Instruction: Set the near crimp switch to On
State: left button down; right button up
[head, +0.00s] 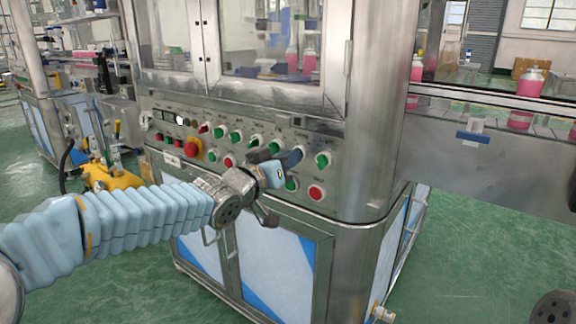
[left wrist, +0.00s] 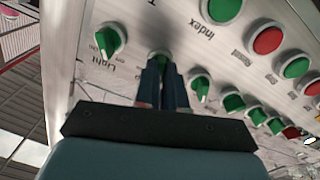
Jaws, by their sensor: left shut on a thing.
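The crimping machine's front panel (head: 330,185) carries rows of green rotary switches and red and green push buttons. My left gripper (head: 298,154) is at the upper row, just left of the rightmost green switch (head: 323,159). In the left wrist view the gripper's two dark fingers (left wrist: 161,68) are close together on a green switch (left wrist: 158,54). Only a little of that switch shows, so its setting cannot be read. Beside it is the green switch labelled Light (left wrist: 108,41), apart from the fingers.
A red emergency stop (head: 191,149) on a yellow plate and several more switches lie left of my gripper. A red button (head: 316,192) is just below right. A conveyor (head: 485,128) with pink bottles runs at right. Green floor is clear in front.

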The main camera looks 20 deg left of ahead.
pick_arm(q)
jog(key=shift+m+b, duration=2.5)
jog(key=shift+m, duration=2.3)
jog(key=c, duration=1.2)
grip_release()
